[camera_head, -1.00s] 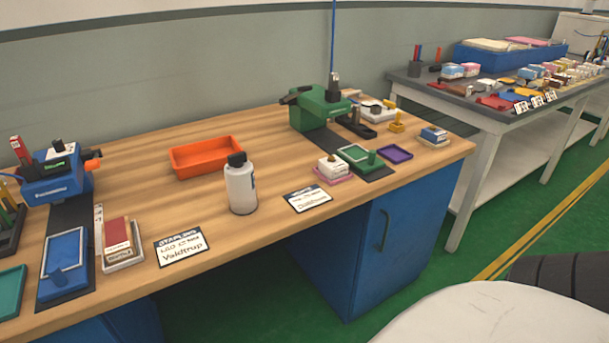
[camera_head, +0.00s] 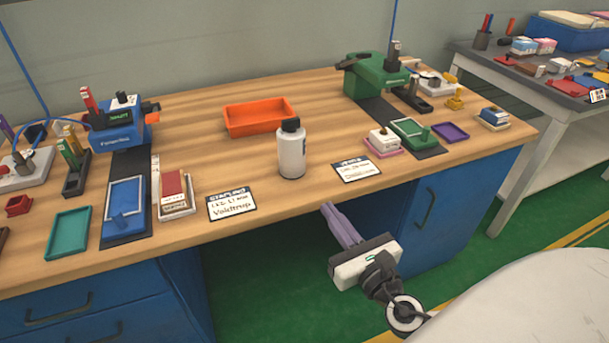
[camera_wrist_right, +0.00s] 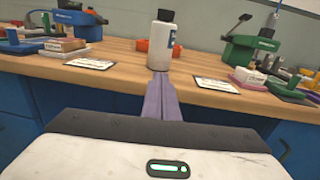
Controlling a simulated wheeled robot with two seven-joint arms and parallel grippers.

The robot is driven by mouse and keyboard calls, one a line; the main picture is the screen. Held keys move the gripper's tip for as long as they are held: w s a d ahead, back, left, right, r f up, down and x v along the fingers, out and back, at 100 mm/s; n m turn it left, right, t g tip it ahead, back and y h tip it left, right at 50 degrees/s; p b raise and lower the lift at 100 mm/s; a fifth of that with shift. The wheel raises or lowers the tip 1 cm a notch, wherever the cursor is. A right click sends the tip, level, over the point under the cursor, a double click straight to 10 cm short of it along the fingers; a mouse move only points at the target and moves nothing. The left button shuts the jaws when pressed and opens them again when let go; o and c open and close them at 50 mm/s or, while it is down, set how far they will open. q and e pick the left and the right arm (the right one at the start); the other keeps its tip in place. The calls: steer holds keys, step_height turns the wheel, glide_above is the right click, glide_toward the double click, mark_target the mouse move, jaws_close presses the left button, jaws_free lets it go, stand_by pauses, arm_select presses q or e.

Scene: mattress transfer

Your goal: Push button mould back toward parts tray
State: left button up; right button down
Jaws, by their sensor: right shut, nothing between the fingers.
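Two flat moulds with knob handles show in the head view: a blue one (camera_head: 124,201) on a dark strip before the blue press (camera_head: 118,129), and a green one (camera_head: 410,131) before the green press (camera_head: 374,77). I cannot tell which is the button mould. The green one also shows at right in the wrist view (camera_wrist_right: 250,77). An orange tray (camera_head: 258,127) lies empty at the table's middle back; which tray is the parts tray is unclear. My right gripper (camera_head: 327,208) is shut and empty, off the table's front edge, apart from both moulds. My left gripper is not in view.
A white bottle (camera_head: 291,152) stands upright near the front edge, ahead of my right fingers. Two label cards (camera_head: 231,204) (camera_head: 356,170) lie along that edge. A teal tray (camera_head: 68,233) and a purple tray (camera_head: 450,132) flank the moulds. Bare wood (camera_head: 215,165) lies left of the bottle.

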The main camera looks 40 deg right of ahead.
mark_target(298, 168)
steer(key=w, duration=0.4)
steer(key=w+d+p, duration=0.1)
steer(key=w, duration=0.3)
steer(key=w+d, duration=0.1)
steer(key=w, duration=0.4)
steer(key=shift+d, duration=0.15)
steer(key=shift+w, duration=0.1)
